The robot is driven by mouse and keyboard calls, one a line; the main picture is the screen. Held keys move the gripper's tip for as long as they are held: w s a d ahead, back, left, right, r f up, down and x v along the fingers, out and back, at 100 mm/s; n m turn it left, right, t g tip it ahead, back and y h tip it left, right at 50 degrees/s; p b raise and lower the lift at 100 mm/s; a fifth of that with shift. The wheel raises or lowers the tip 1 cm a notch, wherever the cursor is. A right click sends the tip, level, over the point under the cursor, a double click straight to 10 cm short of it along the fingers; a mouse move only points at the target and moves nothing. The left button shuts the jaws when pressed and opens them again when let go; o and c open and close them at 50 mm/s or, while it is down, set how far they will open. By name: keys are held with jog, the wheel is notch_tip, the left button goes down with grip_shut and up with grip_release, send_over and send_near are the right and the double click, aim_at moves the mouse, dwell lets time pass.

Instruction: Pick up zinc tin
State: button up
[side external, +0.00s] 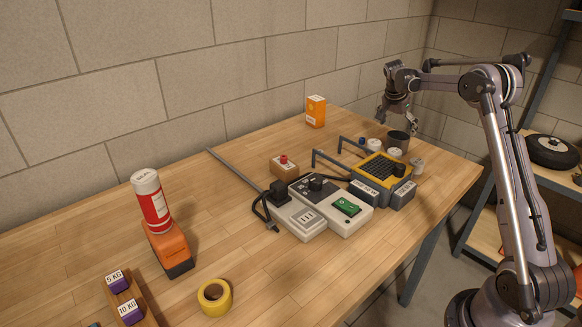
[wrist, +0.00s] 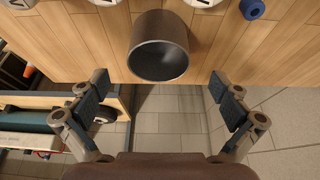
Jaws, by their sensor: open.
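The zinc tin (side external: 398,140) is a dark grey, open-topped cylinder standing near the back right edge of the table. In the wrist view the tin (wrist: 158,48) shows at the top centre, its round mouth facing the camera. My gripper (side external: 399,117) is above the tin in the side view. In the wrist view my gripper (wrist: 160,95) is open, its two padded fingers wide apart on either side of the line to the tin. Nothing is between the fingers, and they appear apart from the tin.
White-lidded containers (side external: 374,145) and a blue item (side external: 361,142) stand close to the tin. A yellow-and-grey device (side external: 380,169) and metal hooks (side external: 330,158) are in front and left. An orange box (side external: 316,111) stands farther back. The table edge (side external: 462,158) is close by.

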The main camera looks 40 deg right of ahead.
aim_at(398, 139)
jog(key=shift+x, duration=2.95)
jog(key=shift+s, duration=0.1)
jog(key=c, duration=1.3)
